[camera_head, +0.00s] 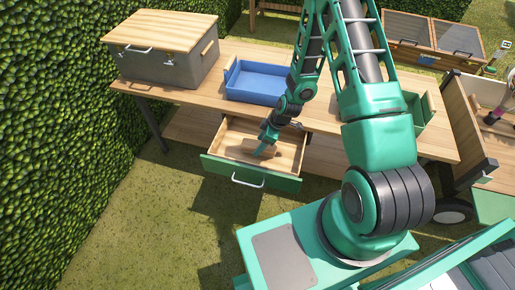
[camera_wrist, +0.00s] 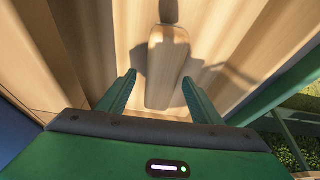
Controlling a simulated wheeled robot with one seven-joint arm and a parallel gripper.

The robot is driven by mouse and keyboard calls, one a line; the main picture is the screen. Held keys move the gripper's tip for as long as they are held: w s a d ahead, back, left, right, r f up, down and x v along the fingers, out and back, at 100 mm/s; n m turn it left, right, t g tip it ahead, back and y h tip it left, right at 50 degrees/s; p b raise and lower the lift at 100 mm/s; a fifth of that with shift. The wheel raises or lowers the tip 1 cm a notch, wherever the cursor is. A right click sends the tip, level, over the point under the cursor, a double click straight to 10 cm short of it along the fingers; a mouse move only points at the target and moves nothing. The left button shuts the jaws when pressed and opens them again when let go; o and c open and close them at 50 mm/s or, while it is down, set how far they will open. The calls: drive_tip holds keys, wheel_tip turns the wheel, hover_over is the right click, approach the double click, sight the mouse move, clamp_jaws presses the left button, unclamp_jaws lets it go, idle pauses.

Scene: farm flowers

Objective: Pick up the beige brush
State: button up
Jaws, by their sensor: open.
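The beige brush (camera_wrist: 166,62) lies on the wooden floor of the open drawer (camera_head: 236,177). In the wrist view its long, light body runs away from me between the fingers, with a narrower part at the top edge. My gripper (camera_wrist: 158,92) is open, with one green finger on each side of the near end of the brush. I cannot tell how far above the drawer floor the fingertips are. In the head view my gripper (camera_head: 262,150) reaches down into the drawer, and the brush cannot be made out there.
The drawer hangs out from a wooden workbench (camera_head: 320,118). A blue tray (camera_head: 257,82) and a grey box with a wooden lid (camera_head: 165,62) stand on the bench. A green tray (camera_head: 426,112) is at its right. A hedge (camera_head: 50,130) borders the left.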

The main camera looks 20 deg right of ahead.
sight(259, 143)
drive_tip(key=shift+w+a+f, duration=0.15)
drive_tip(key=shift+a+f, duration=0.05)
drive_tip(key=shift+f, duration=0.4)
drive_tip(key=shift+c, duration=0.6)
drive_tip(key=c, duration=1.1)
wheel_tip(259, 143, up, 10)
drive_tip(key=shift+r, duration=0.1)
drive_tip(key=shift+o, duration=1.4)
drive_tip(key=shift+c, duration=0.5)
